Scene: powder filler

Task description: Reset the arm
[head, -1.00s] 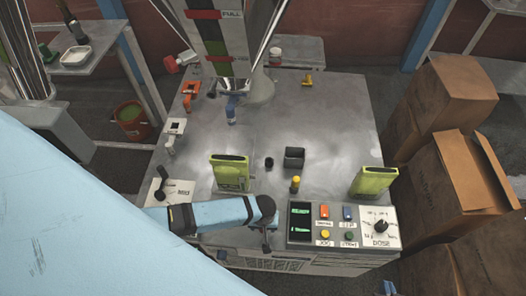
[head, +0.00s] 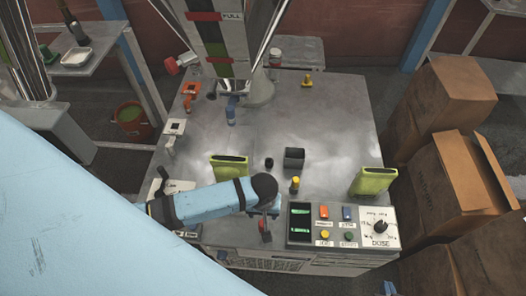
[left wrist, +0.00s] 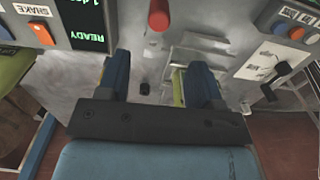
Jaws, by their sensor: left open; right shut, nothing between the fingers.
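My left arm comes in from the left, and its black wrist end hangs over the front edge of the machine table. My left gripper (head: 268,212) is largely hidden behind it there. In the left wrist view the left gripper's two blue fingers (left wrist: 158,78) stand wide apart with nothing held between them. A red knob (left wrist: 158,14) shows beyond them at the top.
The control panel (head: 336,240) is right of the left wrist, with a yellow-capped piece (head: 295,185) behind it. Green pouches stand left (head: 226,168) and right (head: 373,181). A dark box (head: 294,158) sits mid-table. Cardboard boxes (head: 462,90) stand at right. The table's right rear is mostly clear.

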